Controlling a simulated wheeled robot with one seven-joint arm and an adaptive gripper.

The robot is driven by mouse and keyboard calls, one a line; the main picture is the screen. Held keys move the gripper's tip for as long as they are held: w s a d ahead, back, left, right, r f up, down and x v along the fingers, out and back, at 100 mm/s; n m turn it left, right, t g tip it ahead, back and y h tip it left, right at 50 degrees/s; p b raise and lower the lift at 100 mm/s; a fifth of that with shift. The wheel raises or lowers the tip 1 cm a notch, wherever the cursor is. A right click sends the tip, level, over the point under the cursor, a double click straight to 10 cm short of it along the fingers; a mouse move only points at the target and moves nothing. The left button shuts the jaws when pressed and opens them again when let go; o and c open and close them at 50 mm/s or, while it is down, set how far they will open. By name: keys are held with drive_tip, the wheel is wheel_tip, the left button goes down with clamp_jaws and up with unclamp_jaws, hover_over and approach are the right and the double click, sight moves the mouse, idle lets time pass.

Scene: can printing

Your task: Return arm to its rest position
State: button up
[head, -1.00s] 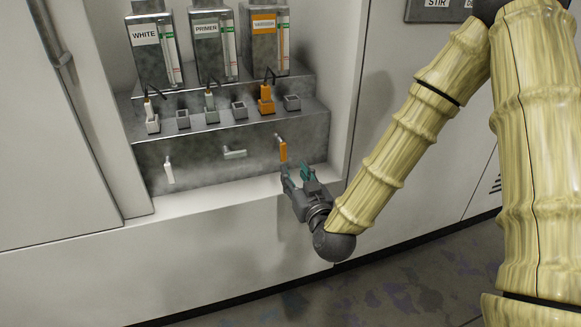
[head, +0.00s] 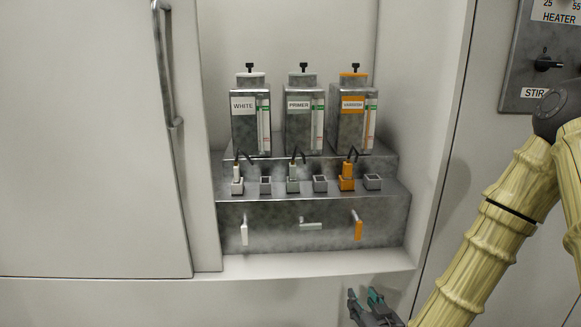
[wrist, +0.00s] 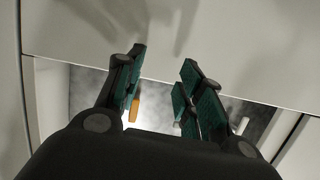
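My gripper (head: 363,294) is at the bottom of the head view, below and in front of the niche's ledge, apart from everything there. In the wrist view its two teal-padded fingers (wrist: 163,62) are spread with nothing between them. My arm bends down from the right edge of the head view. The orange tap handle (head: 358,230) hangs down above my gripper; it also shows in the wrist view (wrist: 133,110). The white handle (head: 244,234) hangs down, and the pale green handle (head: 310,224) lies sideways.
WHITE (head: 250,120), PRIMER (head: 303,122) and orange-labelled VARNISH (head: 350,120) tanks stand on the stepped metal block (head: 285,212) in the niche. The ledge (head: 300,265) is bare. A control panel (head: 540,60) is at upper right, a door handle (head: 168,65) at left.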

drive_tip(key=s+f+g, duration=0.4)
drive_tip(key=s+f, duration=0.3)
drive_tip(key=f, duration=0.4)
drive_tip(key=s+f+g, duration=0.4)
drive_tip(key=s+f, duration=0.3)
drive_tip(key=f, duration=0.3)
drive_tip(key=s+d+f+m+g+h, duration=0.1)
drive_tip(key=s+f+g, duration=0.2)
drive_tip(key=s+f, duration=0.5)
drive_tip(key=s+d+f+g, duration=0.2)
drive_tip(key=s+f+g, duration=0.15)
drive_tip(key=s, duration=0.85)
wheel_tip(320, 180, up, 31)
drive_tip(key=p, duration=3.1)
drive_tip(key=shift+a+h, duration=0.15)
drive_tip(key=shift+h, duration=0.15)
drive_tip(key=shift+s, duration=0.15)
drive_tip(key=shift+c, duration=0.5)
